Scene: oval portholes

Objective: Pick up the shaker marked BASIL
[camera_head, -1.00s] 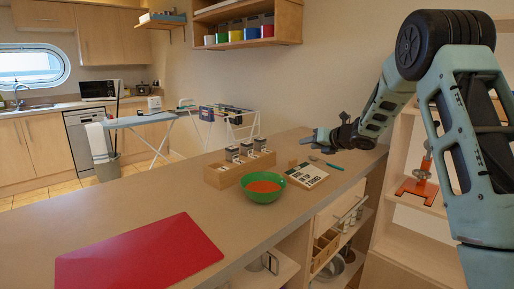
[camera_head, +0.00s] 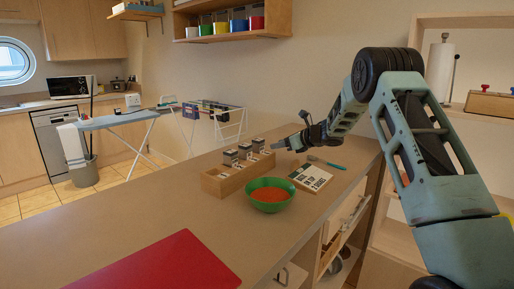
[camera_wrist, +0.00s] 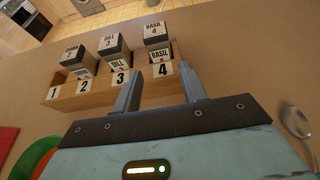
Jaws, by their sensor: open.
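The rack (camera_head: 212,187) also shows on the counter in the head view. My gripper (camera_wrist: 160,88) is open and empty, its fingers over the rack's near side around slots 3 and 4, short of the BASIL shaker.
A green bowl (camera_head: 270,207) with orange contents stands in front of the rack. A printed card (camera_head: 311,177) and a spoon (camera_wrist: 297,123) lie to the right. A red board (camera_head: 165,268) lies at the near left. The counter between board and rack is clear.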

